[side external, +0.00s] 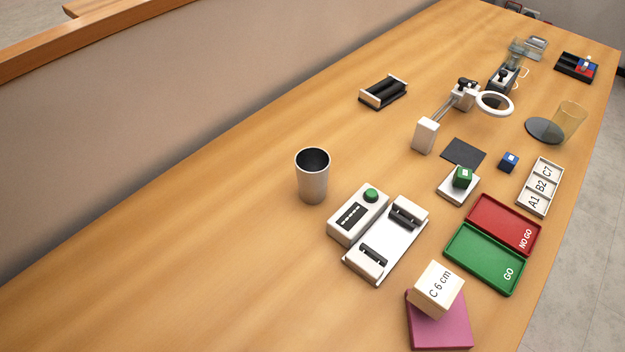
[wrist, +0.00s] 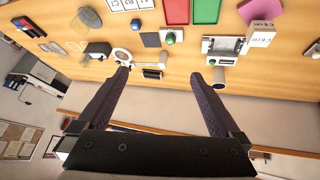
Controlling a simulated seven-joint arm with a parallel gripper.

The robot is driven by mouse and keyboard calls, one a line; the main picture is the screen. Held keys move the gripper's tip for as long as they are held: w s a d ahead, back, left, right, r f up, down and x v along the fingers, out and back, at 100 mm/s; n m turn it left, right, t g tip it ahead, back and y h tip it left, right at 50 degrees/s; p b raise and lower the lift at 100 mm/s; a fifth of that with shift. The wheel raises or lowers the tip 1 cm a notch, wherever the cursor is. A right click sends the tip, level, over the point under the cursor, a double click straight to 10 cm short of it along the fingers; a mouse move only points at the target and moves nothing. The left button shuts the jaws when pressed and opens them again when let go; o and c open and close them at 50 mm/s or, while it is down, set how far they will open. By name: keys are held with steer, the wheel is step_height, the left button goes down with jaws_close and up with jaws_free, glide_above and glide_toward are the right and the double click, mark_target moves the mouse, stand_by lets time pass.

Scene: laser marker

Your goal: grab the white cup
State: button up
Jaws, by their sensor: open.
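The cup (side external: 313,178) stands upright on the wooden table in the side external view, left of the box with the green button. Its outside is silvery white and its inside is dark. My gripper (wrist: 168,72) shows in the wrist view, with its two dark fingers wide apart and nothing held between them. It is above the table. My gripper is not in the side external view.
Close right of the cup are the green-button box (side external: 357,215) and a white fixture (side external: 386,250). A roller stand (side external: 383,92) and a ring magnifier (side external: 494,104) stand farther back. Red (side external: 503,222) and green (side external: 484,259) trays lie right. Table left of the cup is clear.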

steer(key=w+a+r+n+g+y, duration=0.1)
steer(key=w+a+r+n+y, duration=0.2)
steer(key=w+a, duration=0.85)
steer(key=n+g, duration=0.5)
steer(key=n, duration=0.2)
glide_above(329, 159)
steer(key=d, duration=0.3)
step_height(329, 159, down, 22)
steer(key=f, duration=0.1)
steer(key=x, duration=0.6)
steer(key=shift+s+a+f, duration=0.15)
steer(key=shift+s+a, duration=0.05)
steer(key=shift+a, duration=0.1)
steer(key=shift+a+x, duration=0.2)
steer(key=shift+x, duration=2.95)
steer(key=c, duration=0.7)
